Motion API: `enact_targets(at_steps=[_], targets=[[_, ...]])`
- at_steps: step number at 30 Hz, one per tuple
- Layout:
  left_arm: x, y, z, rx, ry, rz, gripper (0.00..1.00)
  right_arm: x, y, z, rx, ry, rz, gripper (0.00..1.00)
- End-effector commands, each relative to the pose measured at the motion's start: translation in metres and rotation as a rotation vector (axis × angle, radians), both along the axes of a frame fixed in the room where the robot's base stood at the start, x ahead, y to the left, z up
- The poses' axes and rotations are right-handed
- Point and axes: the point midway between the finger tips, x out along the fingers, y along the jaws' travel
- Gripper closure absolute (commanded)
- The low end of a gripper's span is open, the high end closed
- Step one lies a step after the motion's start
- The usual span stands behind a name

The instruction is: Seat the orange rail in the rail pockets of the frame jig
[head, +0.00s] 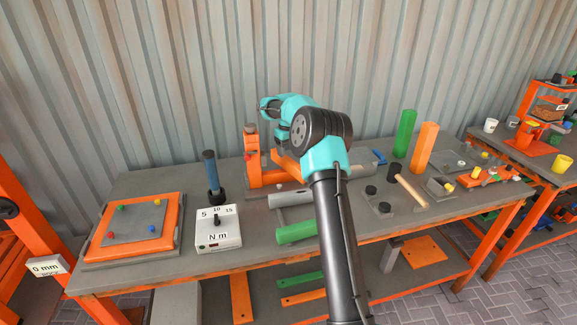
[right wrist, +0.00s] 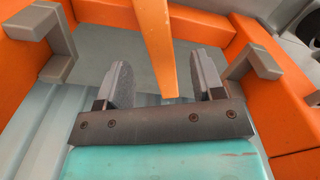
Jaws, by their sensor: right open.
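My right gripper (head: 281,146) is over the back middle of the bench, mostly hidden in the head view by its own wrist. In the right wrist view its two grey fingers (right wrist: 161,72) are apart. An orange bar (right wrist: 154,40), which looks like the rail, shows between them with a gap on each side. Around it are orange walls (right wrist: 270,60) with grey hooked brackets (right wrist: 252,68), which look like the frame jig. In the head view orange parts (head: 288,165) show below the gripper, partly hidden by my arm. My left gripper is not in view.
An orange post (head: 251,150) stands just left of the gripper. A blue-handled tool (head: 211,170) and a torque box (head: 217,229) are further left, with an orange-framed tray (head: 132,228). Green (head: 405,133) and orange (head: 424,147) cylinders stand to the right. A mallet (head: 408,188) lies in front.

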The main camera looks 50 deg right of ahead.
Motion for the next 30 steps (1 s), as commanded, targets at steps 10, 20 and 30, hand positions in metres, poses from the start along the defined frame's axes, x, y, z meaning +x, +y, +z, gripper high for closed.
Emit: enact_targets(at_steps=[10, 20, 30], targets=[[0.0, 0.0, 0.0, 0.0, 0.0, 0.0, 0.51, 0.0, 0.0, -0.002, 0.0, 0.0, -0.001, 0.38], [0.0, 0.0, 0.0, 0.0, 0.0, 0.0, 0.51, -0.002, -0.001, -0.039, 0.001, 0.001, -0.001, 0.38], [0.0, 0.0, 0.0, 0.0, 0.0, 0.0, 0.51, -0.001, 0.0, -0.052, -0.001, -0.003, 0.0, 0.38]])
